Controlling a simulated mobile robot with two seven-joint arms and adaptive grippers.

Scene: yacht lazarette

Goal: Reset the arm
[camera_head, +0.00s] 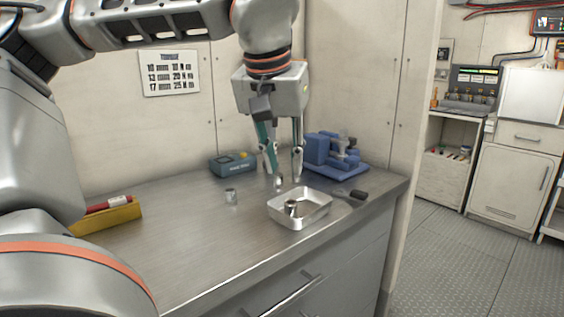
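My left arm reaches in from the upper left, and its gripper (284,174) points down over the metal counter (175,248). The two fingers are apart with nothing visible between them, so it is open. The fingertips are just behind the silver tray (284,216) as seen from here. A small metal piece (279,182) shows just below the fingertips; I cannot tell whether they touch it. My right gripper is not in view.
A short metal cylinder (231,196) stands on the counter, and another metal part (291,207) is in the tray. A blue fixture (334,154), a teal-grey box (232,164), a dark-handled tool (352,194) and a yellow bin (106,216) stand around. The counter's front middle is clear.

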